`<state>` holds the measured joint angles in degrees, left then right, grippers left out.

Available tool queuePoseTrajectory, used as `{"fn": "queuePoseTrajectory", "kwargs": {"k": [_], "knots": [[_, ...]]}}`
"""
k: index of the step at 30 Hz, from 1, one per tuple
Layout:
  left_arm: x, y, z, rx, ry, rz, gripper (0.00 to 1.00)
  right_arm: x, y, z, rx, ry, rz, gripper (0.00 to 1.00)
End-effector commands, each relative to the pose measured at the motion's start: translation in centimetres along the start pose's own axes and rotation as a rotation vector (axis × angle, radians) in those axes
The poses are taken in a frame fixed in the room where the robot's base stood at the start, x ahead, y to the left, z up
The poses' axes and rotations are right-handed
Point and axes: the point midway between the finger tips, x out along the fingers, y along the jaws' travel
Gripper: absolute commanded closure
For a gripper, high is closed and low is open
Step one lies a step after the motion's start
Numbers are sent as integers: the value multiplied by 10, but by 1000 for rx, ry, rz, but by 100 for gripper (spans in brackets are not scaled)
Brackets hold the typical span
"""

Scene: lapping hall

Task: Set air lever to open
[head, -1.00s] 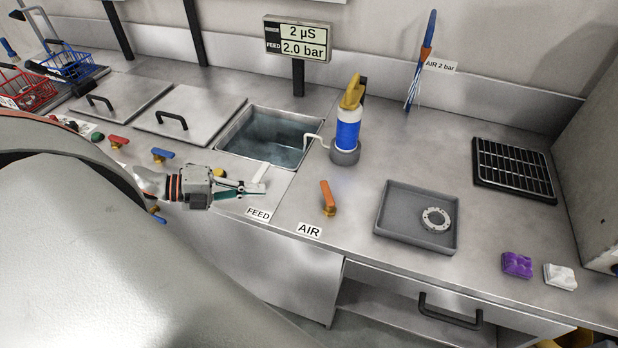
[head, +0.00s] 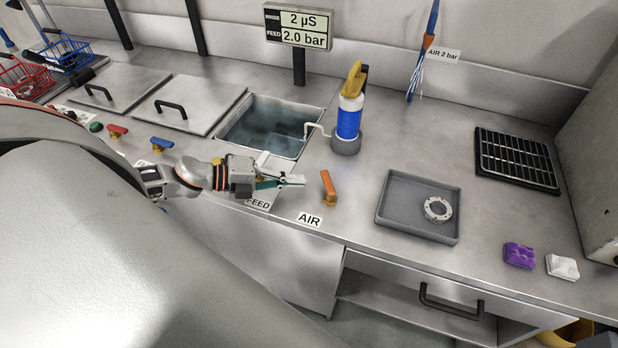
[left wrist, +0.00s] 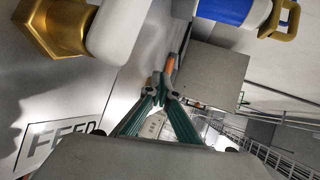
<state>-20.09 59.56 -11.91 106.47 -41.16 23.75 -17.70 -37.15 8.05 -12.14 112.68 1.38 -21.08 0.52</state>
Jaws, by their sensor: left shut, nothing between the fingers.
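The orange air lever (head: 327,183) stands on a brass base on the steel counter, just behind the AIR label (head: 309,219). It points back and slightly left in the head view. My left gripper (head: 302,180) is shut and empty, a short gap to the left of the lever, above the counter. In the left wrist view the closed fingertips (left wrist: 163,80) are near the orange lever (left wrist: 169,64), which shows small beyond them. The white feed lever with its brass base (left wrist: 48,25) is close by in that view. My right gripper is not in view.
The FEED label (head: 258,204) is partly under my left gripper. A sink (head: 224,126) and a blue and white bottle (head: 348,122) stand behind. A grey tray (head: 388,222) with a metal ring lies right of the lever. The counter between lever and tray is clear.

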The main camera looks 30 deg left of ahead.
Motion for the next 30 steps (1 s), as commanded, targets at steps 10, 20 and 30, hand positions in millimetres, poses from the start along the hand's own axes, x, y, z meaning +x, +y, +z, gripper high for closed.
{"fn": "queuePoseTrajectory", "kwargs": {"k": [10,20,30], "knots": [[30,-11,0,-1,-1,-2,100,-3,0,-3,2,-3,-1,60],[36,-12,0,-1,-1,0,100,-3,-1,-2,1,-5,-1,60],[36,-12,2,-2,-4,0,100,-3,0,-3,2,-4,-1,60]]}}
